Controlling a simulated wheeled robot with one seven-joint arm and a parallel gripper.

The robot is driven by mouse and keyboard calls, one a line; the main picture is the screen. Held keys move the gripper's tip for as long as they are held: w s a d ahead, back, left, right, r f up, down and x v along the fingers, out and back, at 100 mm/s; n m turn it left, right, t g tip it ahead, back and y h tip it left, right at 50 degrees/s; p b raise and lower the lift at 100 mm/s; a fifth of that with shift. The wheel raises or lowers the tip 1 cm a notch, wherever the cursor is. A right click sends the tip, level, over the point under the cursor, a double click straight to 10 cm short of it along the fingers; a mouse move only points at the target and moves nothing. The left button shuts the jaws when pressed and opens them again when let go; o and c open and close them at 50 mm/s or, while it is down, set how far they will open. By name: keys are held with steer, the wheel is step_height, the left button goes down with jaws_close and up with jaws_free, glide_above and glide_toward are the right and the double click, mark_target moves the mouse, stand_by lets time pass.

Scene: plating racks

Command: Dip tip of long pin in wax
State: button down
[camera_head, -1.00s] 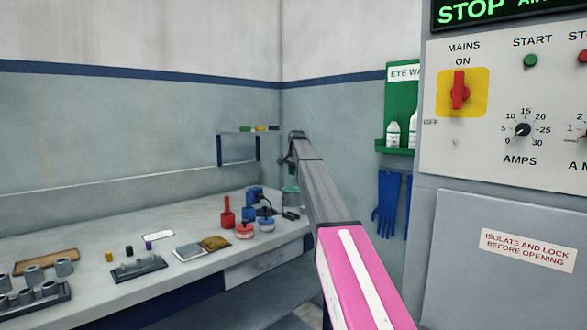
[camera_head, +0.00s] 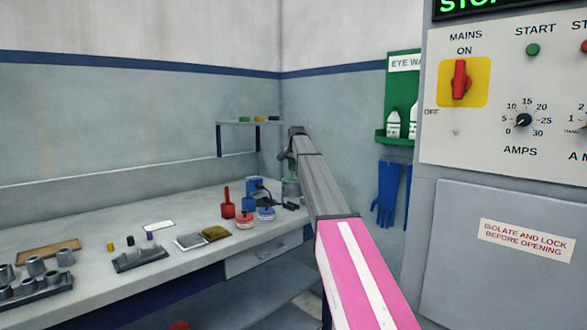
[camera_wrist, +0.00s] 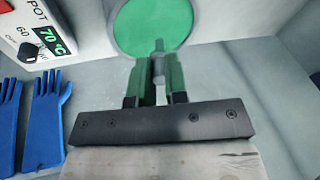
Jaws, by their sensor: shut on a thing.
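In the wrist view my gripper (camera_wrist: 157,88) is shut on a slim grey pin (camera_wrist: 158,66) between its two green fingers. The fingers and pin point toward the round green wax surface (camera_wrist: 155,24) in a pale-rimmed pot at the top of the view. The pin's end lies against the near part of the green disc in the picture. I cannot tell whether it touches the wax. In the head view the grey pot (camera_head: 291,188) stands at the bench's far right corner below my arm's end, and the pin cannot be made out.
A control box (camera_wrist: 45,35) marked POT shows 70 °C at upper left in the wrist view, above blue gloves (camera_wrist: 45,120).

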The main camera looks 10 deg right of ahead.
steer(key=shift+f, duration=0.65)
stand_by(1.5)
steer(key=shift+r, duration=0.1)
steer(key=shift+r, duration=3.45)
